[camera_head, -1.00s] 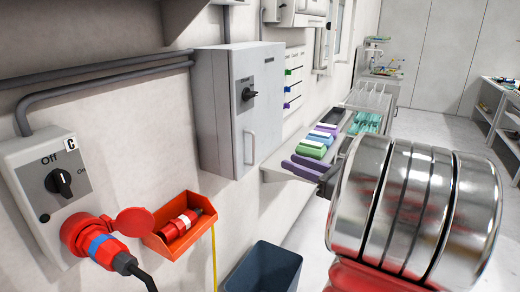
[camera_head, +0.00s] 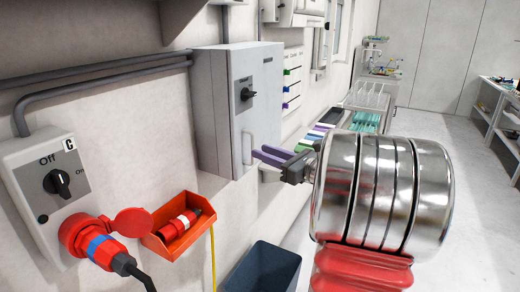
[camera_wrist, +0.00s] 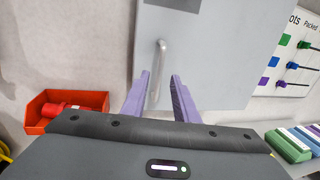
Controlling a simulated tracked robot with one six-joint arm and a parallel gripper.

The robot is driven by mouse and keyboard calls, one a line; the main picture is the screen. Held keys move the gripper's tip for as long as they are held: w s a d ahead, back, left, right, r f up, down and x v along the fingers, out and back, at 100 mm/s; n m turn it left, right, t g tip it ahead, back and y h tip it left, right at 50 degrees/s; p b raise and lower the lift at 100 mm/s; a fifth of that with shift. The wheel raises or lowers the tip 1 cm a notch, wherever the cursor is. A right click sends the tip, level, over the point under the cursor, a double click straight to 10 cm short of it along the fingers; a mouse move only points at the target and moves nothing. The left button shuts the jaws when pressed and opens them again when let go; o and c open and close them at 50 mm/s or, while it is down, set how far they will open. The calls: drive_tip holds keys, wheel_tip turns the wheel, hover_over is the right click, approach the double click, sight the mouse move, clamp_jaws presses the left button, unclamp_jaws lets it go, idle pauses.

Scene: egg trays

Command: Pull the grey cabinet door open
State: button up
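The grey cabinet (camera_head: 208,110) hangs on the wall, and its door (camera_head: 258,90) looks closed. The door has a black rotary knob (camera_head: 248,94) and a vertical bar handle (camera_head: 248,147) low on its left side. The handle also shows in the wrist view (camera_wrist: 157,72). My gripper (camera_head: 270,154) has purple fingers and is open. It points at the lower part of the door, close to the handle. In the wrist view the handle's lower end lies between the two fingers (camera_wrist: 163,86), nearer the left one. I cannot tell whether either finger touches it.
A red open bin (camera_head: 178,243) with a red plug is on the wall at lower left, beside a switch box (camera_head: 50,185). A dark blue bin (camera_head: 262,270) stands below. A shelf with coloured blocks (camera_head: 318,135) lies right of the cabinet.

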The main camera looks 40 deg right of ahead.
drive_tip(key=w, duration=0.3)
drive_tip(key=shift+w+a, duration=0.25)
drive_tip(key=shift+w, duration=0.05)
drive_tip(key=shift+c, duration=0.4)
clamp_jaws()
idle(0.8)
